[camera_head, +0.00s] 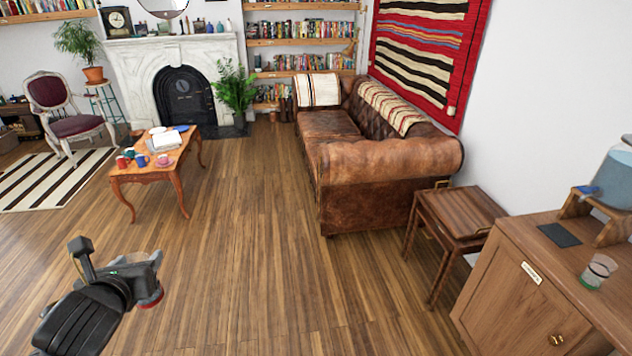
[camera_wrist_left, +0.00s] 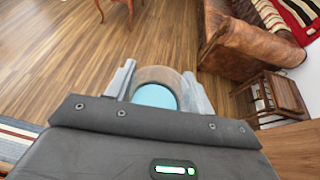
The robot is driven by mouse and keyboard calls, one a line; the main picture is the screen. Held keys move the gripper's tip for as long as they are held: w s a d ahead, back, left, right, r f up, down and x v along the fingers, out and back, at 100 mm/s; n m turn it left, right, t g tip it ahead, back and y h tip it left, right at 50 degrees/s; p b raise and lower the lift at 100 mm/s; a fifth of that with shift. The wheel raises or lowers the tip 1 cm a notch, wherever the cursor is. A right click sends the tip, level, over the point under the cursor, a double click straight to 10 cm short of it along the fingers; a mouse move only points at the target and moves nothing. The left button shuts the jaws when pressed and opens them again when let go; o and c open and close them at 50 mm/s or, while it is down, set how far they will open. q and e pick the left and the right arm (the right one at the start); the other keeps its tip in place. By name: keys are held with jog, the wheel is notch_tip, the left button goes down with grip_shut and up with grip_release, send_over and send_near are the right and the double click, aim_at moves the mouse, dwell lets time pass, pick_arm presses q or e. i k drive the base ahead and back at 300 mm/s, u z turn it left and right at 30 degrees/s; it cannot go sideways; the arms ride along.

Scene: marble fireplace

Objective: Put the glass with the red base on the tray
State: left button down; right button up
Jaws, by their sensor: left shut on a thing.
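My left gripper (camera_head: 135,272) is low at the left in the head view, above the bare floor. It is shut on a glass with a red base (camera_head: 151,299), which shows under the fingertips. In the left wrist view the clear rim of this glass (camera_wrist_left: 155,73) lies between the two fingers, with a pale blue disc inside. No tray stands out clearly; a white flat-topped thing (camera_head: 165,140) lies on the coffee table (camera_head: 180,165), too small to tell if it is one. My right gripper is out of view.
Several mugs (camera_head: 143,161) stand on the coffee table. A wooden cabinet (camera_head: 530,290) at the right bears another glass, with a green base (camera_head: 594,279), a dark mat (camera_head: 559,235) and a water dispenser (camera_head: 612,180). A brown sofa (camera_head: 370,170) stands behind. The middle floor is clear.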

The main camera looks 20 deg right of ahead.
aim_at(462, 223)
jog(key=z, duration=0.7)
jog(key=i, duration=1.1)
jog(key=z, duration=1.8)
jog(key=i, duration=1.45)
jog(key=z, duration=0.1)
